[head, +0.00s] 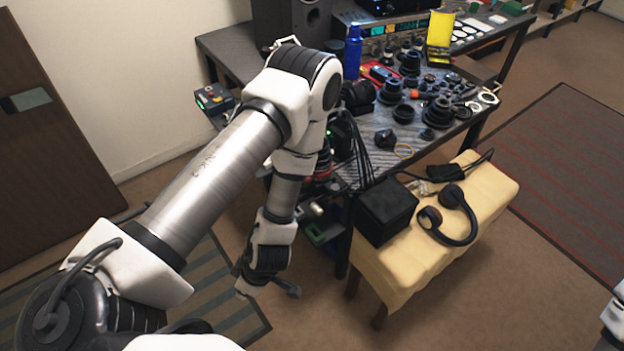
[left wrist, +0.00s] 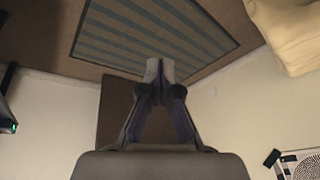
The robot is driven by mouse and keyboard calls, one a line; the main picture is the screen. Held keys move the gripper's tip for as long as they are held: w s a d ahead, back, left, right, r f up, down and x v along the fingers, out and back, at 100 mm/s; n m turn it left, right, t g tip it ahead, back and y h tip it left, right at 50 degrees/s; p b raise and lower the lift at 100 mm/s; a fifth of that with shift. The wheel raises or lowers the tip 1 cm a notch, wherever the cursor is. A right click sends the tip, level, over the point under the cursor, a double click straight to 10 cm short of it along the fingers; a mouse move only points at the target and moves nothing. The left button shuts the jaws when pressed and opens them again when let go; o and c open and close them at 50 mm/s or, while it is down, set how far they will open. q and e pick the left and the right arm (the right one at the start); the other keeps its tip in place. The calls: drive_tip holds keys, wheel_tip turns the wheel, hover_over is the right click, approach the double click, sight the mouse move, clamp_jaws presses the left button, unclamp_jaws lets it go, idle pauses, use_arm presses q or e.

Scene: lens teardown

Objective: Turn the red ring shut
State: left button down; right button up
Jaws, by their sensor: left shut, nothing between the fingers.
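My left gripper (head: 268,285) hangs low at the end of my left arm, in front of the workbench and below its top, over the floor. In the left wrist view its fingers (left wrist: 160,72) meet at the tips with nothing between them. Something red and ring-like (head: 323,170) shows at the bench's near left edge, partly hidden behind my left forearm; I cannot tell if it is the red ring or how far it is turned. The left gripper is apart from it. My right gripper is out of view.
The workbench (head: 365,178) holds several dark lens parts, a blue bottle (head: 353,52) and a yellow box (head: 440,35). A stool with yellow cloth (head: 400,268) bears a black box (head: 384,210) and headphones (head: 457,215). A striped rug (left wrist: 150,35) lies on the floor.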

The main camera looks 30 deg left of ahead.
use_arm(q)
drive_tip(key=w+d+r+n+t+p, duration=0.2)
drive_tip(key=w+d+r+n+p, duration=0.1)
drive_tip(key=w+r+n, duration=0.7)
drive_tip(key=w+d+r+n+t+h+p, duration=0.1)
drive_tip(key=w+d+r+n+t+p, duration=0.1)
drive_tip(key=w+r+n, duration=0.9)
drive_tip(key=w+d+n+p, duration=0.1)
drive_tip(key=w+n+p, duration=0.1)
drive_tip(key=w+n, duration=0.2)
drive_tip(key=shift+w+r+n+h, duration=0.15)
drive_tip(key=shift+w+n+h, duration=0.15)
drive_tip(key=shift+n, duration=0.5)
